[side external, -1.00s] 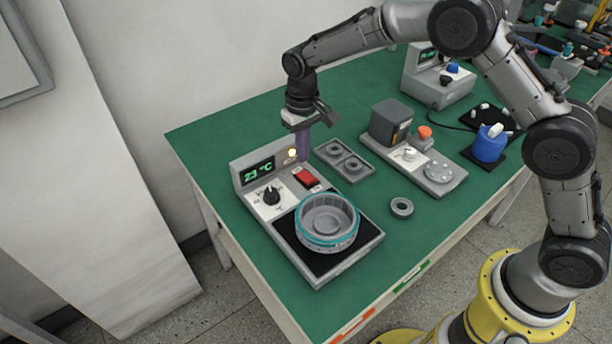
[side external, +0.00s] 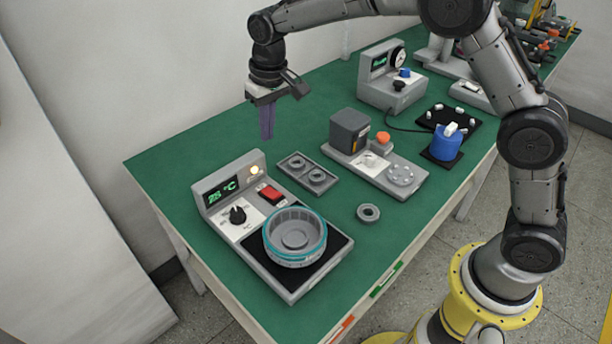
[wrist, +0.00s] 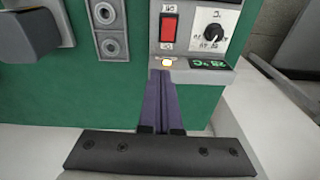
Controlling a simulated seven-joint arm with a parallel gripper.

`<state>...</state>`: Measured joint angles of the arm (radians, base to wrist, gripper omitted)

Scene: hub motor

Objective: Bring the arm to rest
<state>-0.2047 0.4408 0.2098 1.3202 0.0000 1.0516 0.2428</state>
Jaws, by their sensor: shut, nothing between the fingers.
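My gripper (side external: 268,122) hangs above the green table in the side external view, behind the heater unit, with its purple fingers pointing down. The fingers are together and empty. In the wrist view my gripper (wrist: 162,78) points toward the heater's lit lamp (wrist: 166,63). The heater unit (side external: 290,290) has a green display (side external: 222,190), a black knob (side external: 237,214), a red switch (side external: 270,194) and a glowing lamp (side external: 255,170). A grey ring-shaped housing with a teal band (side external: 295,240) sits on its black plate.
A grey tray with two rings (side external: 308,174) lies right of the heater. A loose ring (side external: 368,212) is on the table. A grey station with a dark box (side external: 349,132), a blue pot (side external: 445,143) and a meter unit (side external: 391,82) stand further right. The table's back left is clear.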

